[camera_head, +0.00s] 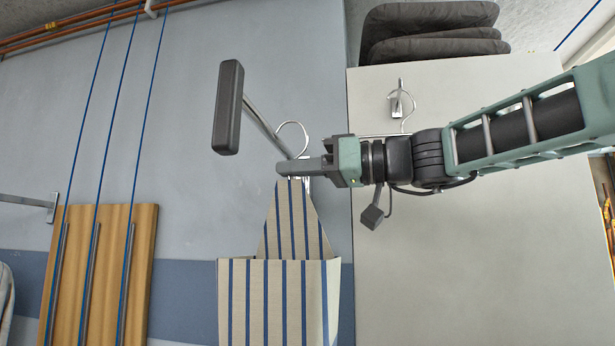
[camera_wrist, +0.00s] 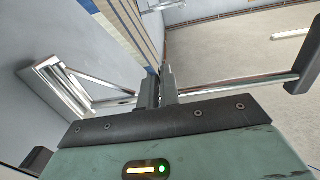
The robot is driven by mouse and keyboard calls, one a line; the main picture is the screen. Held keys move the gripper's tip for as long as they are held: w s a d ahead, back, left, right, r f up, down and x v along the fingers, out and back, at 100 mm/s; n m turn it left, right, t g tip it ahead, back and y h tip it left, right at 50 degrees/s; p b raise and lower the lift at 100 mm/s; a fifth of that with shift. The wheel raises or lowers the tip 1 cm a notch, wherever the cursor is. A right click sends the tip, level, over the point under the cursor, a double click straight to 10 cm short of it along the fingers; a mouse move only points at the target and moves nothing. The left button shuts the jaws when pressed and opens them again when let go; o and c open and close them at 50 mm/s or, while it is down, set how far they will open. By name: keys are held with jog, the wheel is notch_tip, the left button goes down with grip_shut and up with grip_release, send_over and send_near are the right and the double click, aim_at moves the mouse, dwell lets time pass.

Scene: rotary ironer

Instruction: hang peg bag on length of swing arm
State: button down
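The peg bag (camera_head: 285,295), beige with blue stripes, hangs below my gripper (camera_head: 284,166) in the head view. Its thin metal hook (camera_head: 293,124) rises above the fingers. My gripper is closed around the neck of the bag; in the wrist view the fingers (camera_wrist: 160,88) are close together, with the striped cloth (camera_wrist: 124,22) beyond them. The swing arm is a metal rod (camera_head: 262,118) with a dark grey end block (camera_head: 228,107). The rod (camera_wrist: 235,87) also shows in the wrist view. The hook overlaps the rod in the head view; I cannot tell whether it rests on it.
A wooden board (camera_head: 95,275) with blue cords stands at the left, beside a wall bracket (camera_head: 28,201). A pale panel (camera_head: 440,260) fills the right, with a small metal hook (camera_head: 400,100) on it. Dark folded cushions (camera_head: 432,30) lie above it.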

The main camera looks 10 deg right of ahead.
aim_at(284, 187)
jog(key=shift+w+a+f, duration=0.1)
jog(key=shift+a+f, duration=0.05)
jog(key=shift+a, duration=0.15)
jog(key=shift+w+a+f+b, duration=0.1)
jog(key=shift+a+f+b, duration=0.1)
jog(key=shift+f+b, duration=0.4)
jog(key=shift+w+a+f+b, duration=0.1)
jog(key=shift+a+f+b, duration=0.15)
jog(key=shift+b, duration=0.6)
jog(key=shift+f+b, duration=0.5)
jog(key=shift+b, duration=0.3)
jog(key=c, duration=1.5)
grip_release()
jog(key=shift+c, duration=0.2)
